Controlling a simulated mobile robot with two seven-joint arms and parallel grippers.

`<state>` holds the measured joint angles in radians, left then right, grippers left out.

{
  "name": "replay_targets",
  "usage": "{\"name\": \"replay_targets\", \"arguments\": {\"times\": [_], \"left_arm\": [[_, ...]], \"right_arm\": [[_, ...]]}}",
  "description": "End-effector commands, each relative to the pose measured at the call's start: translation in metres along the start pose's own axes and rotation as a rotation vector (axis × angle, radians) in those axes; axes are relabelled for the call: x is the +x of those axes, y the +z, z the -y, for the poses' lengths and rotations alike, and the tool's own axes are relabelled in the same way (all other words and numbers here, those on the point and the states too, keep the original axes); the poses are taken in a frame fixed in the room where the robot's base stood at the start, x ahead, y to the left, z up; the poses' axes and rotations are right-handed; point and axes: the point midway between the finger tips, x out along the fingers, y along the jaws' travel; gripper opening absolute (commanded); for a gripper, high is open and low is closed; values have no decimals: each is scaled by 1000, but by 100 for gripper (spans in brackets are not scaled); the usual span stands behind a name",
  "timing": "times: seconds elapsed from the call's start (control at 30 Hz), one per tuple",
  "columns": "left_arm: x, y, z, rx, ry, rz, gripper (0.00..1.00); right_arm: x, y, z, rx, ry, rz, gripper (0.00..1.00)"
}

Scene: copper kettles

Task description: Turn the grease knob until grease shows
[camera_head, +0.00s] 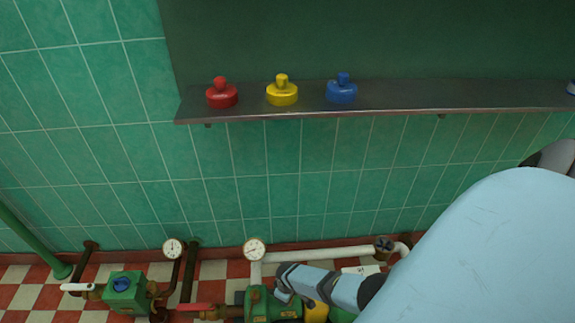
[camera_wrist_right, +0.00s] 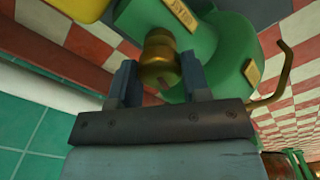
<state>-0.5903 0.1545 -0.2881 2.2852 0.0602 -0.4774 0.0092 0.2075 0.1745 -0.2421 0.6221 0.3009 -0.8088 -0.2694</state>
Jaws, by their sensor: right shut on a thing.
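The brass grease knob (camera_wrist_right: 158,62) is a ridged cap on the green pump body (camera_wrist_right: 228,40) in the right wrist view. My right gripper (camera_wrist_right: 158,84) has one finger on each side of the knob and is shut on it. No grease can be made out around the knob. In the head view my right gripper (camera_head: 284,283) is low down beside the green pump (camera_head: 262,305), and the knob cannot be made out there. My left gripper is not in view.
Red (camera_head: 221,96), yellow (camera_head: 282,93) and blue (camera_head: 341,91) caps stand on a metal shelf (camera_head: 400,97). Two dial gauges (camera_head: 174,248) (camera_head: 253,249), a white pipe (camera_head: 330,255) and a green valve box (camera_head: 125,292) are near the tiled wall. My pale blue arm covers the right.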

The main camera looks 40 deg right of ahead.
Motion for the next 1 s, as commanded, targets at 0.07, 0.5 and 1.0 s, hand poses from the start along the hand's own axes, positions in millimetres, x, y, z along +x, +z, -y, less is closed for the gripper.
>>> {"name": "replay_targets", "arguments": {"times": [0.07,0.5,1.0], "left_arm": [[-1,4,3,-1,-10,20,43],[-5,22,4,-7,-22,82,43],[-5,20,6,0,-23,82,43]], "right_arm": [[-1,0,1,57,-2,1,20],[0,0,0,246,0,1,20],[0,0,0,266,0,0,20]]}}
